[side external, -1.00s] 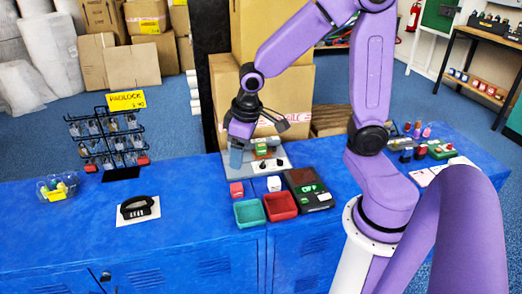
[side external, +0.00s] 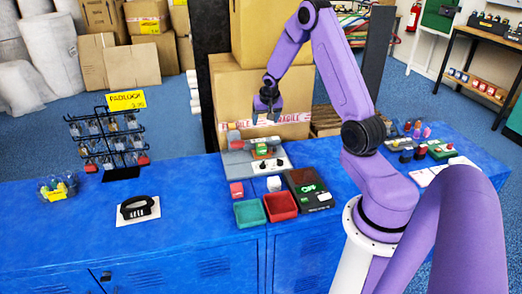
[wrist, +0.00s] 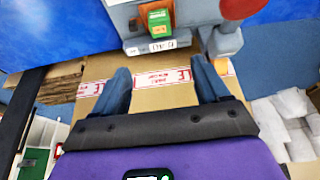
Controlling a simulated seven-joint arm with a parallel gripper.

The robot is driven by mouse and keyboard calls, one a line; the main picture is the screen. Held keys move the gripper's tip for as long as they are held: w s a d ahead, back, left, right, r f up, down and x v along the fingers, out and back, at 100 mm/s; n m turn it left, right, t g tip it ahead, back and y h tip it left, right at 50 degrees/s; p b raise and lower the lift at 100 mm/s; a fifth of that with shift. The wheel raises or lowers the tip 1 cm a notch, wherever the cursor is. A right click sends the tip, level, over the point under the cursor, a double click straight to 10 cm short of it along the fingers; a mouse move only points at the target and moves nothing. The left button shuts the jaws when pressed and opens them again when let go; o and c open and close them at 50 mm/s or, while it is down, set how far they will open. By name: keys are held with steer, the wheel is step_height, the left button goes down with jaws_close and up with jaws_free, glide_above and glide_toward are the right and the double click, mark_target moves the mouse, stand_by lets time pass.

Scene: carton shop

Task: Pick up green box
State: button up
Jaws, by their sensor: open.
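A small green box with an orange part (side external: 262,151) sits on the grey machine (side external: 238,158) at the back edge of the blue counter. In the wrist view the green box (wrist: 158,21) is at the top, just beyond the fingertips in the picture. My gripper (side external: 266,118) is raised above and behind the machine, in front of the large cartons. In the wrist view my gripper (wrist: 163,76) has its two fingers wide apart with nothing between them. It is clear of the green box.
Large taped cartons (side external: 232,92) stand behind the counter. In front of the machine are a green tray (side external: 250,213), a red tray (side external: 281,207) and a dark device with a green display (side external: 309,188). A padlock rack (side external: 107,139) stands at left. The counter's left front is mostly clear.

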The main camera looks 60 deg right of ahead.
glide_toward(261, 145)
steer(key=x, duration=0.5)
steer(key=shift+w+d+r, duration=0.1)
steer(key=shift+w+d, duration=0.1)
steer(key=shift+d, duration=0.2)
steer(key=shift+a+x, duration=0.15)
steer(key=shift+x, duration=1.15)
steer(key=shift+a+x, duration=0.2)
steer(key=shift+x, duration=1.1)
steer(key=shift+s, duration=0.2)
steer(key=c, duration=1.1)
steer(key=shift+c, duration=0.2)
